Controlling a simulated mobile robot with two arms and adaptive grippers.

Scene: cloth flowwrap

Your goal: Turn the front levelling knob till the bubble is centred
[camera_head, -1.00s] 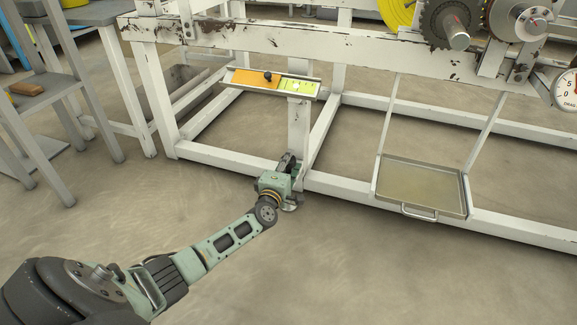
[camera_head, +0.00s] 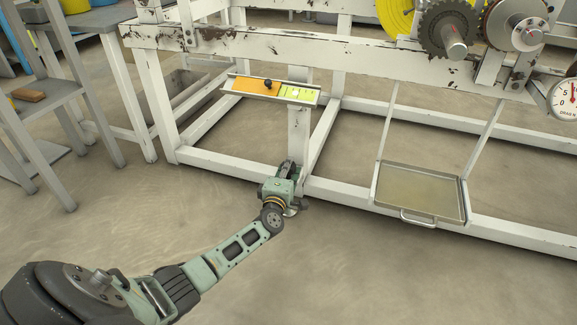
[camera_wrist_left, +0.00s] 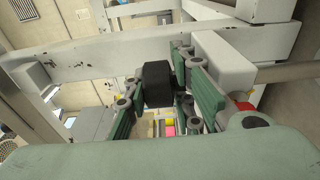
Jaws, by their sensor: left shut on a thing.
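The front levelling knob (camera_wrist_left: 158,84) is a dark, blocky thing between my left gripper's fingers in the left wrist view. My left gripper (camera_head: 288,170) is shut on it at the foot of the white frame's front post. In the head view the gripper hides the knob. The level is an orange strip (camera_head: 250,83) with a small black ball on it and a yellow-green vial (camera_head: 298,94) at its right end. A pale spot in the vial looks like the bubble, too small to place exactly against the marks. My right gripper is not in view.
The level rests on a ledge on the white, chipped frame (camera_head: 345,50). A shallow metal tray (camera_head: 422,190) hangs to the right of the post. A dial gauge (camera_head: 566,99) is at the right edge. A grey shelf stands at the left. The floor in front is clear.

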